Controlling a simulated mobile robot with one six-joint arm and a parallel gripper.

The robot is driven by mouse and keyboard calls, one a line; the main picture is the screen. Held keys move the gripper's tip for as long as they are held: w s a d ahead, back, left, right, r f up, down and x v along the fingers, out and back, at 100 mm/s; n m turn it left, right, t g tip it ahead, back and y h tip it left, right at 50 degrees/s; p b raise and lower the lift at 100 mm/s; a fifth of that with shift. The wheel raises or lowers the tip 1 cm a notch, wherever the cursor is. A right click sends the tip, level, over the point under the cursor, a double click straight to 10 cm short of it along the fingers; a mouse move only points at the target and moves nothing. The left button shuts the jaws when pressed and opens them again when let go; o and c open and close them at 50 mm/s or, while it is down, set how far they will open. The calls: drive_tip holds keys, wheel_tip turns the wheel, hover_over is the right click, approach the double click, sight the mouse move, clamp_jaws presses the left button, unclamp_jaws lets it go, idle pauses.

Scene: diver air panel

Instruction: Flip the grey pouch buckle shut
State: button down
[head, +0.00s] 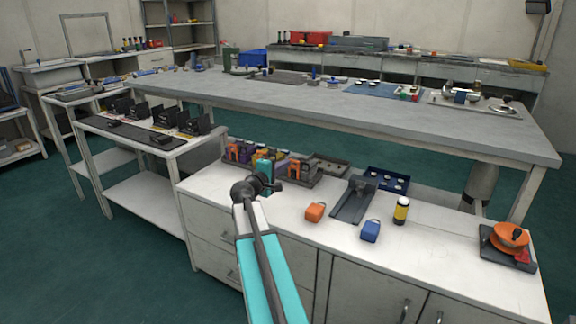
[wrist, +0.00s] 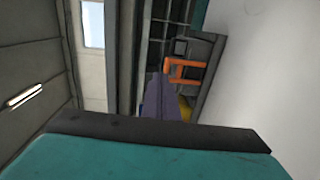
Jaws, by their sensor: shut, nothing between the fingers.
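My arm reaches over the white cabinet to a row of small pouches with orange buckles. My gripper (head: 264,166), shut and empty, is in front of that row and hides its middle. In the wrist view an orange buckle frame (wrist: 184,70) stands out beside a purple-grey upright part (wrist: 160,102). I cannot tell which pouch is the grey one, or whether its buckle is open.
A blue tray (head: 388,183) lies behind. The long grey bench (head: 430,120) stands beyond.

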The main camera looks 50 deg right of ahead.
drive_tip(key=s+a+r+p, duration=0.1)
drive_tip(key=a+r, duration=0.1)
drive_tip(key=a, duration=0.7)
drive_tip(key=shift+s, duration=0.25)
drive_tip(key=shift+p, duration=0.3)
drive_tip(key=w+a+f+n+t+y+p, duration=0.1)
drive_tip(key=w+a+f+n+p, duration=0.15)
drive_tip(key=a+p, duration=0.2)
drive_tip(key=w+a+f+n+t+y+p, duration=0.1)
drive_tip(key=w+a+f+y+p, duration=0.1)
drive_tip(key=w+a+f+p, duration=0.3)
drive_tip(key=s+a+f+g+y+p, duration=0.25)
drive_tip(key=s+a+f+p, duration=0.4)
drive_tip(key=a+f, duration=0.6)
drive_tip(key=s+a+f+m+g+y+p, duration=0.1)
drive_tip(key=s+a+f+g+y+p, duration=0.1)
drive_tip(key=s+a, duration=0.7)
drive_tip(key=s+a+f+m+g+y+p, duration=0.2)
drive_tip(key=s+a+f+y, duration=0.3)
drive_tip(key=s+a, duration=0.5)
drive_tip(key=s+a+f+m+g+y+p, duration=0.2)
drive_tip(key=s+a+f+g+y+p, duration=0.1)
drive_tip(key=s+a+f, duration=0.4)
drive_tip(key=s+a+g+y, duration=0.1)
drive_tip(key=s+a, duration=0.1)
drive_tip(key=s, duration=0.2)
drive_tip(key=shift+s+a, duration=0.3)
drive_tip(key=shift+a, duration=0.1)
